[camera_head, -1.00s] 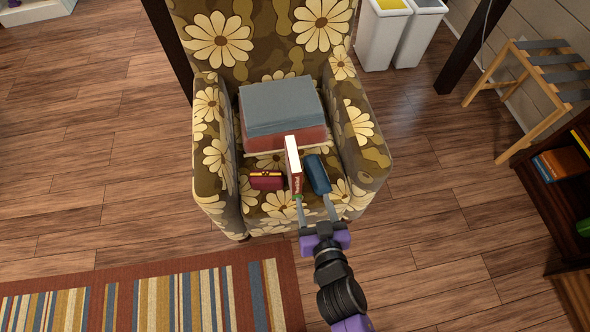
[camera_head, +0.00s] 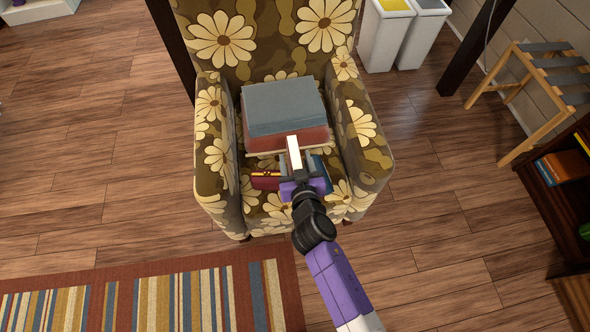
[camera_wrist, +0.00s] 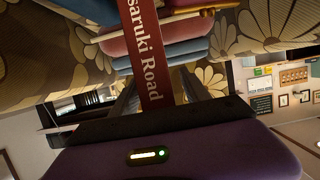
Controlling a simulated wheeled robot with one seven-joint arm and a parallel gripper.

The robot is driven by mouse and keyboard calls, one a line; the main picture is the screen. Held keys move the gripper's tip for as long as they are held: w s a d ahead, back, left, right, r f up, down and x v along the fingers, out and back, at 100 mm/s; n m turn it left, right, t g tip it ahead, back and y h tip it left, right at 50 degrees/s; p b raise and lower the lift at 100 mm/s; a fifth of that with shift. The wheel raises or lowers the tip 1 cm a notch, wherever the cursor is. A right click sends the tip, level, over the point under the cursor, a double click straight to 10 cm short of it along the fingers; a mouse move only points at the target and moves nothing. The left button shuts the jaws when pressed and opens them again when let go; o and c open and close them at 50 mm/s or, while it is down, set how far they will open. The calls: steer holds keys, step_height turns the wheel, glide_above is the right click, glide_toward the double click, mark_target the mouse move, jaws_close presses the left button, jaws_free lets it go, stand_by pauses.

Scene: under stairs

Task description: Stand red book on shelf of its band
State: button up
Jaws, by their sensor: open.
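The red book (camera_head: 294,148) stands upright on the seat of a flowered armchair, its pale page edges up. In the wrist view its red spine (camera_wrist: 151,50) shows white lettering ending in "saruki Road". My gripper (camera_head: 296,162) is open, low over the seat at the near side of the book. Its fingers appear to lie on either side of the book; contact is not clear. A dark wooden shelf unit (camera_head: 535,185) stands at the right edge, only partly in view, with an orange book (camera_head: 567,166) on an upper level.
A stack of large books, grey-blue (camera_head: 283,105) over red, lies behind the red book. A dark red item (camera_head: 265,181) lies left and a blue item (camera_head: 321,168) right, partly hidden by my gripper. The armchair's arms (camera_head: 362,140) flank the seat. Floor between armchair and shelf is clear.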

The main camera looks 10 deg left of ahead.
steer(key=shift+w+a+f, duration=0.15)
steer(key=shift+w+f, duration=0.05)
steer(key=shift+w, duration=0.3)
jaws_close()
stand_by(1.1)
